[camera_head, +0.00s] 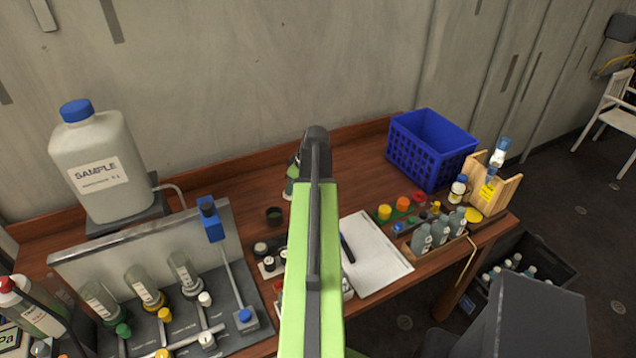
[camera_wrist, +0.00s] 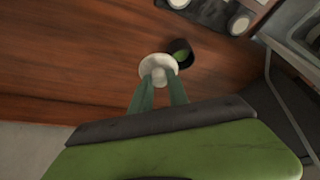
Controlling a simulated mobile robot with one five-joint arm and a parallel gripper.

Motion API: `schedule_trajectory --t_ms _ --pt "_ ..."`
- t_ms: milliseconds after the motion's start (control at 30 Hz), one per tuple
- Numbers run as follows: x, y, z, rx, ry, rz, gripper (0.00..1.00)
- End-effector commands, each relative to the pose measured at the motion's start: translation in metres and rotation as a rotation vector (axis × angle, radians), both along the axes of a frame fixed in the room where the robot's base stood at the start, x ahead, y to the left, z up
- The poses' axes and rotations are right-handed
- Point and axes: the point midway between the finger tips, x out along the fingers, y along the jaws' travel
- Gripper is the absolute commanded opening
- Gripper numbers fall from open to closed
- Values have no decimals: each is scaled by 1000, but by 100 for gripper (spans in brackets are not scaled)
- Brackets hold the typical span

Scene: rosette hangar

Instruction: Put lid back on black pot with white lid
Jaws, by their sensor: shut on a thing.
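My gripper (camera_wrist: 158,86) is shut on a round white lid (camera_wrist: 157,67), seen in the wrist view between its two green fingers. A small black pot (camera_wrist: 183,47) stands open on the wooden table, with something green inside. The lid overlaps the pot's lower left edge in that view; I cannot tell its height above the table. In the head view the open black pot (camera_head: 274,216) stands left of my arm.
Small dark pots with white lids (camera_head: 269,264) stand in front of the open pot. A panel with bottles (camera_head: 150,290) is at the left. A white sheet with a pen (camera_head: 378,262), bottle rack (camera_head: 440,238) and blue basket (camera_head: 432,150) lie right of my arm. A wall runs behind the table.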

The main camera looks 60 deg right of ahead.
Motion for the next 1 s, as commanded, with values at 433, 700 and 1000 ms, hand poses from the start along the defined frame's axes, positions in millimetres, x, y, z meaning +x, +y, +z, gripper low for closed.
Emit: schedule_trajectory --t_ms 433,700,1000 --pt "52 47 1 -3 1 107 0" --pt "52 47 -15 -3 1 107 0" --pt "52 46 -50 -3 1 107 0"
